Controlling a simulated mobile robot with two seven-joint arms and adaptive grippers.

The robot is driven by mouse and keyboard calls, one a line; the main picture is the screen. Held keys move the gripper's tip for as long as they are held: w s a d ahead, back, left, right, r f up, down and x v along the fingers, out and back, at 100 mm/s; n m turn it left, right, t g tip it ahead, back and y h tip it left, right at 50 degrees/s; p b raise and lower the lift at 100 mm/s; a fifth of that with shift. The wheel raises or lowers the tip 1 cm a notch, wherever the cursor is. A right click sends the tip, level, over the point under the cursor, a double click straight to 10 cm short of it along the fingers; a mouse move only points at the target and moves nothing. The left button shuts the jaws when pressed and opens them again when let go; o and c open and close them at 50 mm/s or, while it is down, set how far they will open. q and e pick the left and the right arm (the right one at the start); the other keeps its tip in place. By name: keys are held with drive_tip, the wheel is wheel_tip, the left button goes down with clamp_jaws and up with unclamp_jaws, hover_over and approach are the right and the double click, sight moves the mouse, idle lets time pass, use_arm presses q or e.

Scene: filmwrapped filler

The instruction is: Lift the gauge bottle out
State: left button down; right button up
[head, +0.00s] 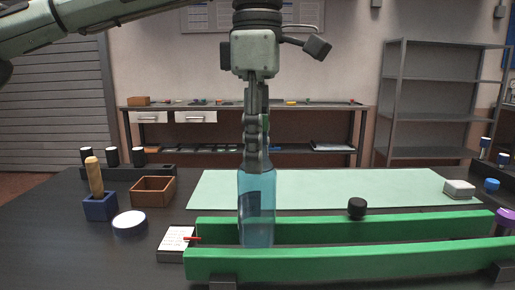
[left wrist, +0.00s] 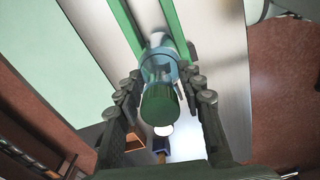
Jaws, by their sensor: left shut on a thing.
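The gauge bottle (head: 256,212) is a clear blue cylinder, upright between the two rails of a green rack (head: 330,262), near its left end. The front rail hides its foot, so I cannot tell if it touches the bottom. My left gripper (head: 256,162) points straight down and is shut on the bottle's upper end. In the left wrist view the bottle (left wrist: 160,70) sits between the fingers of the left gripper (left wrist: 158,88), with its dark green top end towards the camera. My right gripper is in neither view.
A black knob-like cap (head: 357,208) shows at the rear rail. Left are a notepad (head: 176,240) with a red pen, a round white-topped tin (head: 130,222), a blue holder (head: 99,207) and a brown tray (head: 152,190). A pale green mat (head: 320,188) lies behind, mostly clear.

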use_arm(q)
wheel_tip(320, 180, up, 15)
drive_tip(key=shift+f, duration=0.15)
idle(3.0)
